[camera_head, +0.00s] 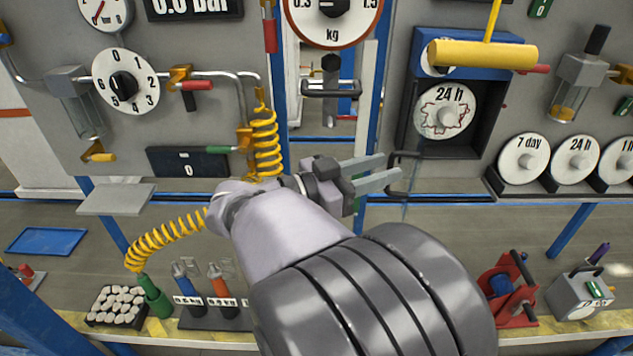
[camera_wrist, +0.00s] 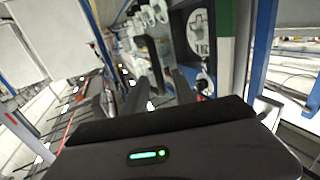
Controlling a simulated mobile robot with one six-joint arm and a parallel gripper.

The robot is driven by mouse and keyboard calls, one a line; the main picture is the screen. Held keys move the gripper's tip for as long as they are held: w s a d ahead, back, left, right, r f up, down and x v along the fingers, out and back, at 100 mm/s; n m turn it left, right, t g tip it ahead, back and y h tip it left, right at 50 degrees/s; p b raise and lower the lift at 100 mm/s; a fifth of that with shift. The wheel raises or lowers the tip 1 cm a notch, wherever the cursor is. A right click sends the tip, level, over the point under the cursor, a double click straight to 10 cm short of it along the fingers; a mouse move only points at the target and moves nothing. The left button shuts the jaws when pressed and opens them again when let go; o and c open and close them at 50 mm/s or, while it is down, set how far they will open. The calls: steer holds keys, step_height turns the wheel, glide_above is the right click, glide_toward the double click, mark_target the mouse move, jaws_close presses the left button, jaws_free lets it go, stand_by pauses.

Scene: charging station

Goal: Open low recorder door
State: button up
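The recorder (camera_head: 470,135) is a dark box with a blue top on the grey panel. Its white "24 h" chart disc (camera_head: 445,110) faces out, and the disc also shows in the wrist view (camera_wrist: 196,32). A black bracket-shaped handle (camera_head: 405,158) stands out at the recorder's lower left. The door itself is hard to make out, and I cannot tell how far open it is. My gripper (camera_head: 393,167) is open, its two grey fingers apart and pointing right at the handle. Its fingertips are close to the handle; I cannot tell whether they touch it.
A yellow cylinder (camera_head: 482,54) hangs before the recorder's top. Spare chart discs (camera_head: 523,160) stand in a rack to its right. Another black handle (camera_head: 332,90) is above my gripper. A coiled yellow hose (camera_head: 265,140) hangs left. Tools line the bench's front edge, including a red device (camera_head: 508,290).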

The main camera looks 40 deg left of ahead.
steer(key=p+v, duration=0.3)
steer(key=v, duration=1.2)
